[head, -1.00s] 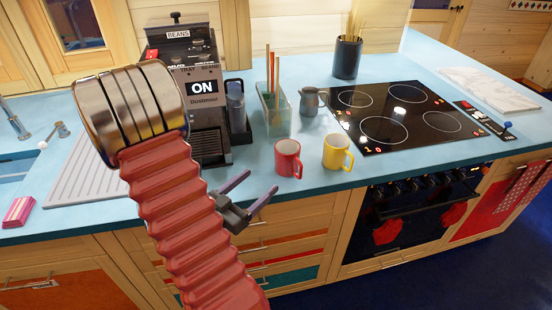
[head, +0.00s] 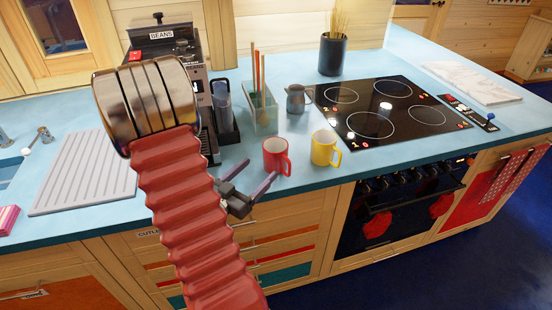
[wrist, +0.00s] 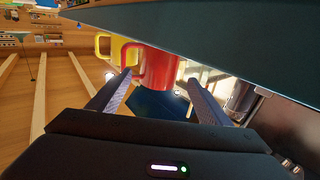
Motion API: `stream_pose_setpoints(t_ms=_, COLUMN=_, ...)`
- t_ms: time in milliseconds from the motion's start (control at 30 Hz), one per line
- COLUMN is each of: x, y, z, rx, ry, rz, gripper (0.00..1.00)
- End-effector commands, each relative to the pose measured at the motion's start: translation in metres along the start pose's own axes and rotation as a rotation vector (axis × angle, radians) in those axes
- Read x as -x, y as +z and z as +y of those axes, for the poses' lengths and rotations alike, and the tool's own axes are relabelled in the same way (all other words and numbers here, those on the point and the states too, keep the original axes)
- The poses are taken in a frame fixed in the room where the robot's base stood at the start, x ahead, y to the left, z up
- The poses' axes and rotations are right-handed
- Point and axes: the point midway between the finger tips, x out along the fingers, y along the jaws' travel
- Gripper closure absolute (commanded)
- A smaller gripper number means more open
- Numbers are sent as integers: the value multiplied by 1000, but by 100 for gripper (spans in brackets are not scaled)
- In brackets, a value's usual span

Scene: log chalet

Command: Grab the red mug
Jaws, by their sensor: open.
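The red mug (head: 277,157) stands upright on the blue counter (head: 318,183) near its front edge, left of the yellow mug (head: 325,147). My gripper (head: 254,180) is open and empty, just in front and to the left of the red mug, at about the counter edge. In the wrist view the red mug (wrist: 160,70) is beyond and between my open fingers (wrist: 158,98), with its handle at left. The yellow mug (wrist: 116,50) shows behind it at left. I cannot tell whether a fingertip touches the red mug.
A glass holder with sticks (head: 262,112) and a grey jug (head: 297,99) stand behind the mugs. The black hob (head: 385,108) is to the right. The coffee machine (head: 175,48) is partly hidden by my arm. Drawers (head: 290,240) lie below the counter edge.

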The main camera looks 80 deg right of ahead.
Motion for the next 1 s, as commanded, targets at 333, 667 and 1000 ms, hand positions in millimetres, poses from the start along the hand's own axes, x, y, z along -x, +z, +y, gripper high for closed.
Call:
stream_pose_setpoints(t_ms=333, x=-29, y=0, z=0, rx=1, ry=0, rz=-1, gripper=28)
stream_pose_setpoints(t_ms=667, x=-29, y=0, z=-1, rx=1, ry=-2, rz=-1, gripper=28)
stream_pose_setpoints(t_ms=1000, x=-57, y=1, z=0, rx=-1, ry=1, rz=0, gripper=28)
